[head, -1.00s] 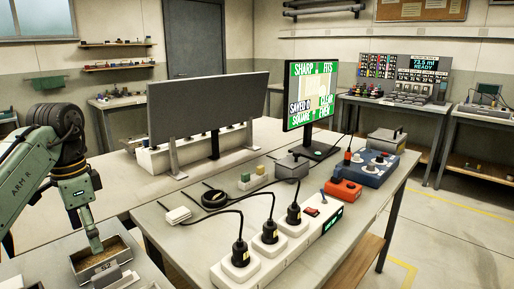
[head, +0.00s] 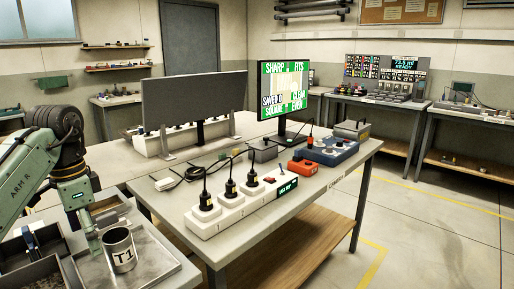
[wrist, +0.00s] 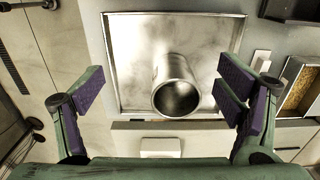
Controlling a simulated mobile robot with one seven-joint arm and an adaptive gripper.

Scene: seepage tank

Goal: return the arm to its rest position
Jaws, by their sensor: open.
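My arm is at the left of the head view, bent downward. My gripper (head: 92,238) is low beside a metal cup marked T1 (head: 119,250), which stands upright on a shallow metal tray (head: 165,262). In the wrist view my gripper (wrist: 163,90) is open, with its purple-padded fingers wide apart and nothing between them. The cup (wrist: 176,88) shows ahead of the fingers on the tray (wrist: 125,40), its mouth facing the camera and looking empty. From the head view I cannot tell whether a finger touches the cup.
Grey bins (head: 35,275) lie left of the tray. A sand-filled box (wrist: 302,88) is right of it in the wrist view. The bench to the right holds a power strip with black plugs (head: 228,208), a monitor (head: 284,88) and a dark panel (head: 193,103). Floor at far right is clear.

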